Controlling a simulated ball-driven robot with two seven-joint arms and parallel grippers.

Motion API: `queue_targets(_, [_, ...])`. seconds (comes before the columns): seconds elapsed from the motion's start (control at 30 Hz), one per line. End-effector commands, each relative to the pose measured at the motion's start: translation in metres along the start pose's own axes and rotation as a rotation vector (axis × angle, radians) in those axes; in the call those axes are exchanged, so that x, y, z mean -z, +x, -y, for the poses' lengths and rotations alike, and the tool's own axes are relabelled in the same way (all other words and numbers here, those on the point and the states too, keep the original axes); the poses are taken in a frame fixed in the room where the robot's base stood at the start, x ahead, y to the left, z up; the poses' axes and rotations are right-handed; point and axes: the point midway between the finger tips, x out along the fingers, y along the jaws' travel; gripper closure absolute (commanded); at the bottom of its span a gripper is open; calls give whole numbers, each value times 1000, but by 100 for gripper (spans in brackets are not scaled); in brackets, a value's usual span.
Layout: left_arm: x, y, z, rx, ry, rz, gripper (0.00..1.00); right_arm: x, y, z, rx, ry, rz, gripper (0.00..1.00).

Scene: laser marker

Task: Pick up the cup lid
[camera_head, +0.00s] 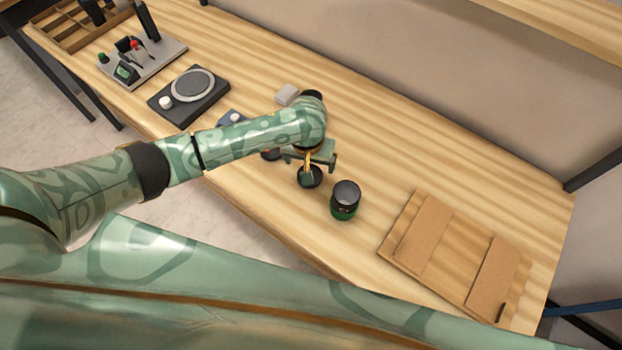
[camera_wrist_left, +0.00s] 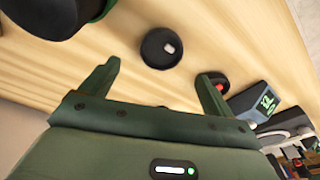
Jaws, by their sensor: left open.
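The cup lid (camera_wrist_left: 161,48) is a round black disc with a small pale piece on top. It lies flat on the wooden table. In the head view the lid (camera_head: 311,180) is partly covered by my left gripper (camera_head: 309,168). In the left wrist view my left gripper (camera_wrist_left: 158,84) is open, its fingers apart and empty, with the lid just beyond the fingertips. The dark cup (camera_head: 345,200) with a green lower part stands upright to the right of the lid. It also shows in the left wrist view (camera_wrist_left: 45,12) at the upper left. My right gripper is not in view.
A dark object with a red button (camera_wrist_left: 216,84) sits close to the lid. A device with a green display (camera_wrist_left: 258,103) is beyond it. A wooden board (camera_head: 456,253) with cardboard pieces lies at the right. A black turntable (camera_head: 189,95) stands further left. The table (camera_head: 400,165) behind the cup is clear.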

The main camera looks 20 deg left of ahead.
Motion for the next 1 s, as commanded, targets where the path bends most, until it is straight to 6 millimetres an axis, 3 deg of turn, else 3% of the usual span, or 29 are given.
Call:
queue_targets(0.03, [0,9,0,-1,0,0,12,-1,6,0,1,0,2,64])
queue_targets(0.27, [0,23,0,0,1,-2,12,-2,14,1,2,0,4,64])
queue_targets(0.5, [-4,63,2,0,1,0,12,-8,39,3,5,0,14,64])
queue_targets(0.77, [-2,65,2,0,1,-4,12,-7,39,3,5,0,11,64])
queue_targets(0.93, [-2,65,2,0,1,-4,56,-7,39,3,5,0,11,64])
queue_targets(1.0, [-2,65,2,0,1,-4,59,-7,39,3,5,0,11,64])
